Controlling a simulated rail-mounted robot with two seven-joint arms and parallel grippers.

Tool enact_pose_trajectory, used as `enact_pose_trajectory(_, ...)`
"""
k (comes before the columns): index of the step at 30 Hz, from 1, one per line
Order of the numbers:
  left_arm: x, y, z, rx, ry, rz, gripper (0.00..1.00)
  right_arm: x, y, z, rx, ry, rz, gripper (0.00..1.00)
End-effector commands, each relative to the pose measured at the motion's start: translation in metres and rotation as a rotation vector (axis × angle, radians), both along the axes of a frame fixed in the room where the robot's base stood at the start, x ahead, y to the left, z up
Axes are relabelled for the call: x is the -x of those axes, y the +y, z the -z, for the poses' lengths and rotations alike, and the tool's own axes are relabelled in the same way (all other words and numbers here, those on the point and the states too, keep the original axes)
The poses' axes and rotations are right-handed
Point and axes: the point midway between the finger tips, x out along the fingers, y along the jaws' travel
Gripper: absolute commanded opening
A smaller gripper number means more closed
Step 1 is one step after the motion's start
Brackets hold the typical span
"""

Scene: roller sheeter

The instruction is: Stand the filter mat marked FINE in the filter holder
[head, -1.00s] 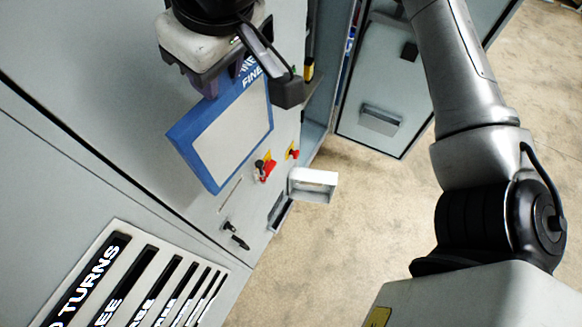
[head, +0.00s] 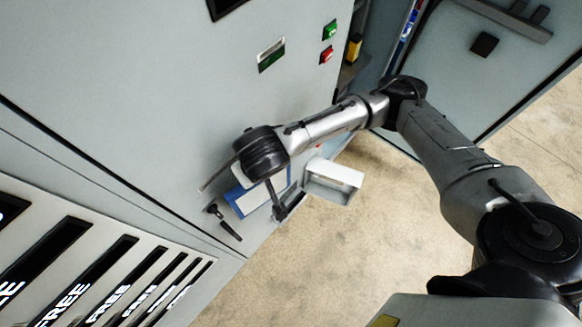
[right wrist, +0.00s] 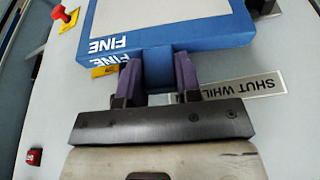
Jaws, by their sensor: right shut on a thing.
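The FINE filter mat has a blue frame and a pale panel (right wrist: 165,20). My right gripper (right wrist: 158,72) is shut on a blue tab at the frame's edge, beside the white FINE lettering, which reads upside down in the right wrist view. In the head view the mat (head: 258,199) is low in front of the grey cabinet, partly hidden by my right wrist. A white open box (head: 334,180) juts from the cabinet just right of the mat; I cannot tell whether it is the filter holder. My left gripper is out of view.
A black handle (head: 224,222) sticks out left of the mat. A green button (head: 330,30) and a red button (head: 327,55) are higher on the cabinet. A labelled slotted rack (head: 110,262) lies at lower left. The floor (head: 370,250) at right is open.

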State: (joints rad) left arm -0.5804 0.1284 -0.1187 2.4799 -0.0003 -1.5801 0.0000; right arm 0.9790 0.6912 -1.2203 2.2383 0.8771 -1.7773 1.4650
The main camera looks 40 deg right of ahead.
Motion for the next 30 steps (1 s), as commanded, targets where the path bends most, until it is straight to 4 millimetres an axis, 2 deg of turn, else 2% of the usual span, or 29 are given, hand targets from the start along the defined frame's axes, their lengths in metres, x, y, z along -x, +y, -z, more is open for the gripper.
enact_pose_trajectory(1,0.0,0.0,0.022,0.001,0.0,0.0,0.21,0.001,0.003,0.044,-0.001,0.013,0.029,0.0)
enact_pose_trajectory(6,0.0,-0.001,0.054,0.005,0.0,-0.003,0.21,0.006,0.003,0.141,0.001,0.013,0.133,0.0)
enact_pose_trajectory(12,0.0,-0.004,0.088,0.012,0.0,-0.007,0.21,0.026,-0.004,0.246,0.002,0.013,0.233,0.0)
enact_pose_trajectory(14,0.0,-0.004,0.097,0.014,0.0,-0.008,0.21,0.031,-0.009,0.275,0.003,0.012,0.248,0.0)
enact_pose_trajectory(18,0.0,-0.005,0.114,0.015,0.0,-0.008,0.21,0.03,-0.031,0.338,0.005,0.008,0.213,0.0)
enact_pose_trajectory(21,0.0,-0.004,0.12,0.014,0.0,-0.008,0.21,0.015,-0.057,0.371,0.004,0.005,0.118,0.0)
enact_pose_trajectory(24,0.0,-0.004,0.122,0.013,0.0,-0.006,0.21,-0.002,-0.08,0.389,0.002,0.001,0.02,0.0)
enact_pose_trajectory(30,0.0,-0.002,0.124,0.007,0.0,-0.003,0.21,-0.025,-0.116,0.41,0.001,-0.001,-0.122,0.0)
